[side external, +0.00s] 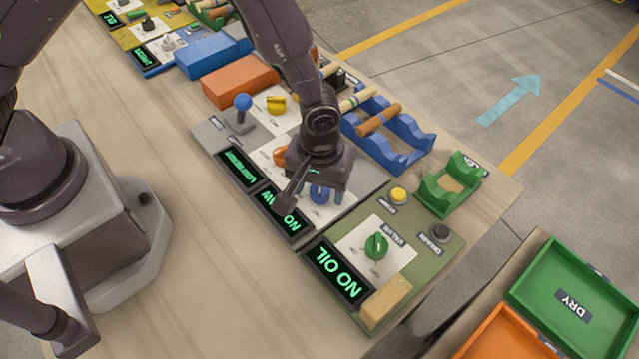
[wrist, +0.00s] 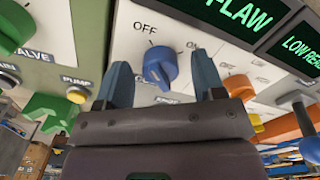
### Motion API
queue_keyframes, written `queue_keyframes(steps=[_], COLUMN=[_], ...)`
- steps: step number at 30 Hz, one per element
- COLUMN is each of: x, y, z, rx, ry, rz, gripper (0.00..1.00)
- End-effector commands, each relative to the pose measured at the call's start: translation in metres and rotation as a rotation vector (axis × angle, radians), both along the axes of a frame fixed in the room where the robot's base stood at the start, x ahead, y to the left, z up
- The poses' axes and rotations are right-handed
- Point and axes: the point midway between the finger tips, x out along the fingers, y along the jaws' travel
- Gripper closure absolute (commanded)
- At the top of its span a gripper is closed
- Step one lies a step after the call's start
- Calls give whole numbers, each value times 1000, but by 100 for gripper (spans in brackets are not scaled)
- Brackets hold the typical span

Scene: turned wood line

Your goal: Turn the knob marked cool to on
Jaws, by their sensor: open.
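A blue knob (wrist: 160,66) sits on a white plate (wrist: 112,22) with OFF at its upper left and ON at its upper right in the wrist view. My gripper (wrist: 160,72) is open, with one finger on each side of the knob. I cannot tell whether the fingers touch it. The label below the knob is mostly hidden by my gripper, so I cannot read the word cool. The knob's exact setting is unclear. In the side view the blue knob (side external: 319,194) shows under my gripper (side external: 324,197).
A green knob (side external: 376,246) stands on the neighbouring panel with a NO OIL display (side external: 338,272). An orange knob (side external: 281,156) and a blue-topped lever (side external: 242,103) are on the other side. A blue rack (side external: 405,140) holds turned wood behind.

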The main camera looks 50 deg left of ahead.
Motion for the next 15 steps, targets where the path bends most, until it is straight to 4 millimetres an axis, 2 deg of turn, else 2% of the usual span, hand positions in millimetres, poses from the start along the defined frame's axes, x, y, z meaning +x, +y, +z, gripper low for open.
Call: queue_keyframes(steps=[8, 9, 15], x=[0, 0, 0], y=[0, 0, 0], z=[-3, -3, -2], rx=[-1, 0, 0], ry=[-1, 0, 0], rz=[0, 0, 0], gripper=[37, 40, 86])
